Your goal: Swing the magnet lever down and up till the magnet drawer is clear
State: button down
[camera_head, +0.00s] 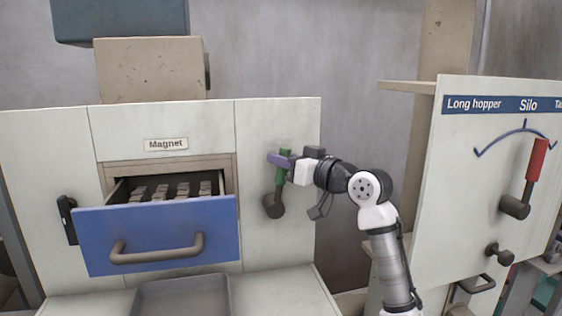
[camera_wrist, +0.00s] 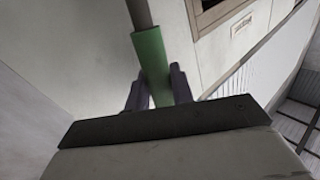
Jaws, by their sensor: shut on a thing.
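The magnet drawer (camera_head: 157,238) has a blue front with a brown bar handle and is pulled open below the "Magnet" label (camera_head: 166,144). Several grey-brown blocks (camera_head: 176,190) show inside it. The magnet lever (camera_head: 281,179) is on the panel right of the drawer; it points up from its dark round hub (camera_head: 274,206). My gripper (camera_head: 283,161) is shut on the lever's green grip. In the wrist view the two dark fingers (camera_wrist: 156,92) stand on either side of the green grip (camera_wrist: 151,60). The drawer's floor is mostly hidden by its front.
A grey tray (camera_head: 182,296) stands below the drawer. A black latch-like handle (camera_head: 67,218) is on the left panel. To the right stands a selector panel (camera_head: 480,150) labelled "Silo" with a red-gripped lever (camera_head: 536,162). A gap separates the two cabinets behind my arm.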

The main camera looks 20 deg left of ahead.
jog(key=w+d+f+m+t+y+b, duration=0.2)
jog(key=w+d+f+m+t+b, duration=0.3)
jog(key=m, duration=0.7)
jog(key=shift+d+f+t+b, duration=0.6)
jog(key=shift+d+t, duration=0.4)
jog(key=shift+d, duration=0.25)
jog(key=c, duration=1.5)
grip_release()
